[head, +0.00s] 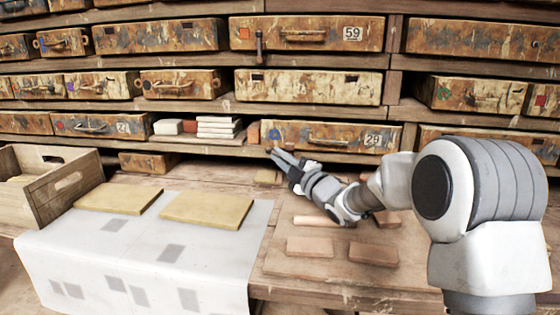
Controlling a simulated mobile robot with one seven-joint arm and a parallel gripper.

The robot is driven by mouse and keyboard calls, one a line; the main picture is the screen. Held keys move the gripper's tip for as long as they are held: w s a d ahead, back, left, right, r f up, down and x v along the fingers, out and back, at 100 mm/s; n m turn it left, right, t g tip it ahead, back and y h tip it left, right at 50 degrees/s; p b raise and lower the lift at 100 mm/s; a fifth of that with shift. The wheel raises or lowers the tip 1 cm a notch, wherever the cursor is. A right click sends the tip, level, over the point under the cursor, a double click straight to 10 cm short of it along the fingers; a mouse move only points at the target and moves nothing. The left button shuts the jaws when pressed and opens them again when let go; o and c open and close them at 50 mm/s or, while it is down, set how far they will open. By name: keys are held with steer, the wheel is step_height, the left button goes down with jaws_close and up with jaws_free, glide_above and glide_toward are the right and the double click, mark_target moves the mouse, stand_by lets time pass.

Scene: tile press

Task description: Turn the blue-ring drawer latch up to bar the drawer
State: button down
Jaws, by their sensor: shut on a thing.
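The blue ring (275,134) is a small mark at the left end of the front of the worn drawer (338,134) with label 29. The drawer front looks flush with the rack.
White tiles (219,128) are stacked left of drawer 29. Clay slabs (310,246) lie on the bench below my arm. Yellowish boards (207,208) lie on a white cloth (140,262); a wooden crate (65,183) stands left.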

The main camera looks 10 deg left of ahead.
steer(key=c, duration=0.9)
jaws_free()
steer(key=p+v, duration=0.1)
steer(key=v, duration=1.6)
steer(key=shift+s+d+f+p, duration=0.15)
steer(key=shift+s+p, duration=0.05)
steer(key=shift+p, duration=0.15)
